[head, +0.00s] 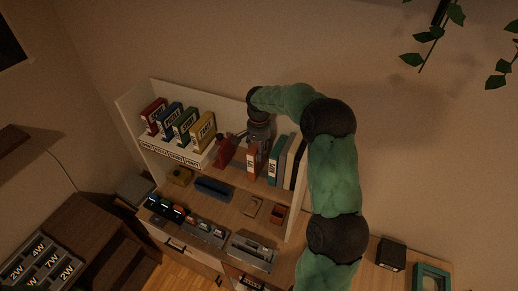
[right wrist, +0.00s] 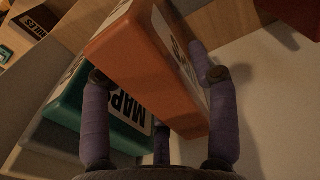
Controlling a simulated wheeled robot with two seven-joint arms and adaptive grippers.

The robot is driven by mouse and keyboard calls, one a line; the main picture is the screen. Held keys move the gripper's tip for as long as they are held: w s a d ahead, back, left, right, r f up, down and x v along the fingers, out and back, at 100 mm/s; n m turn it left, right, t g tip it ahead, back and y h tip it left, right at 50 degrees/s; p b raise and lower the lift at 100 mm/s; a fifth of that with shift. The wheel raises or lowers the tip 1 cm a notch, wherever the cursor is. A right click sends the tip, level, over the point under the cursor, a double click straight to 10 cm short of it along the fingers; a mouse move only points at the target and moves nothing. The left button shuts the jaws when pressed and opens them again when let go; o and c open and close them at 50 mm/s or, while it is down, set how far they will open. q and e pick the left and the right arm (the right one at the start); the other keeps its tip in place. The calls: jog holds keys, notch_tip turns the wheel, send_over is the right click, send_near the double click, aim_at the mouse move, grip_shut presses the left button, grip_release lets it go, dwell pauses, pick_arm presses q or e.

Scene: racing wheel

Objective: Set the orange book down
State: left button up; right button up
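The orange book (head: 252,160) stands nearly upright on the right part of the shelf, between a red item and a teal book (head: 273,166). I cannot tell whether its bottom touches the board. My right gripper (head: 258,140) reaches down to its top from above. In the right wrist view the orange book (right wrist: 150,75) sits between the purple fingers of my right gripper (right wrist: 150,68). The teal book labelled MAPS (right wrist: 70,115) is close beside the left finger. My left gripper is out of view.
A row of labelled books (head: 183,124) stands on the raised left shelf. A red item (head: 226,150) leans left of the orange book. A pale book and a dark one stand to the right. Small trays (head: 213,188) and boxes lie on the surface in front.

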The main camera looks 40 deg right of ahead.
jog(key=shift+w+d, duration=0.1)
notch_tip(320, 180, up, 12)
jog(key=shift+r+b, duration=0.2)
jog(key=shift+b, duration=0.9)
jog(key=shift+f, duration=0.1)
